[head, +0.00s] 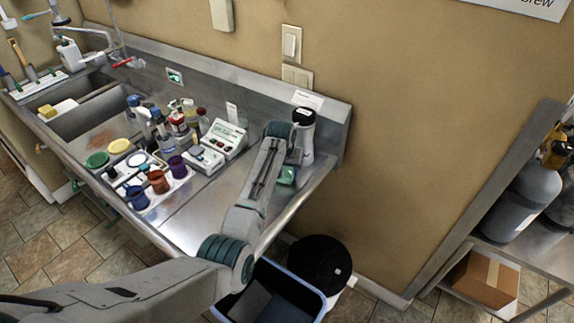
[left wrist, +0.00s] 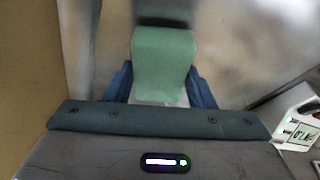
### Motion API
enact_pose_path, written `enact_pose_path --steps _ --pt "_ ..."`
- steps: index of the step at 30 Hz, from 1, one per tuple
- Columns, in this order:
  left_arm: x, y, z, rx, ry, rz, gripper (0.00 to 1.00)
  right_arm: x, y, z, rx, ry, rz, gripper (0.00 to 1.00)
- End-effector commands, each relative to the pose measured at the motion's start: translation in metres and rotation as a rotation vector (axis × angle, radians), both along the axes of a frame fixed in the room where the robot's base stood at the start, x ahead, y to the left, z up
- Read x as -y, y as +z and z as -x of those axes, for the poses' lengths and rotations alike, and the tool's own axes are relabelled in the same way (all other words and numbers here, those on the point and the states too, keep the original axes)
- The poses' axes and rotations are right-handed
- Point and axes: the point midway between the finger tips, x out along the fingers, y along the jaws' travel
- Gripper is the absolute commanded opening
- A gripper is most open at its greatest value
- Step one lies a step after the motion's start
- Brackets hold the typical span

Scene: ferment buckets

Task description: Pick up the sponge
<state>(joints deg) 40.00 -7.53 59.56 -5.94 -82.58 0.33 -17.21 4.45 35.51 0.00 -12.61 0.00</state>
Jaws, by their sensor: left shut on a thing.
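A green block-shaped sponge (left wrist: 163,62) sits between the two blue fingers of my left gripper (left wrist: 161,84) in the left wrist view. The fingers are shut on its sides. In the head view my left gripper (head: 288,172) is at the right end of the steel counter, and a bit of the green sponge (head: 287,177) shows beside the arm. The wrist hides most of it. I cannot tell whether the sponge touches the counter. My right gripper is not in view.
A dark-capped bottle (head: 304,130) stands close behind my left wrist. Left of it are a white meter (head: 227,137), several bottles and colored cups (head: 137,197).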

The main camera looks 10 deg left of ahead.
Motion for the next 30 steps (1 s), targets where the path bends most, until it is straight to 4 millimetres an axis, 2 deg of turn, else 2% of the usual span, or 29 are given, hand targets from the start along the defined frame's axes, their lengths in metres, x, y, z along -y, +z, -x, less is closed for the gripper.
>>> enact_pose_path --steps 1,11,15,16,17,23,30 --pt "-0.001 0.009 0.002 0.000 0.000 0.000 0.25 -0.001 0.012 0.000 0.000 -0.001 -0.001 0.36" --pt "0.000 0.048 0.001 0.001 0.000 0.000 0.25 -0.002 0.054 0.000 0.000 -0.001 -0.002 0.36" --pt "0.000 0.074 0.001 0.001 0.000 0.000 0.25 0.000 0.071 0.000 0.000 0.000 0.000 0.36" --pt "-0.002 0.063 0.008 -0.001 0.001 0.000 0.25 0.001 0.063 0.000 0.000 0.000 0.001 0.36" --pt "-0.003 0.061 0.013 0.000 0.000 0.000 0.25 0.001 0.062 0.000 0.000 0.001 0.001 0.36" --pt "-0.011 0.062 0.056 0.000 0.002 0.001 0.25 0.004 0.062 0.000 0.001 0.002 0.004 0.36" --pt "-0.023 0.062 0.119 0.000 0.002 0.000 0.25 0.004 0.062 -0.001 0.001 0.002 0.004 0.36"
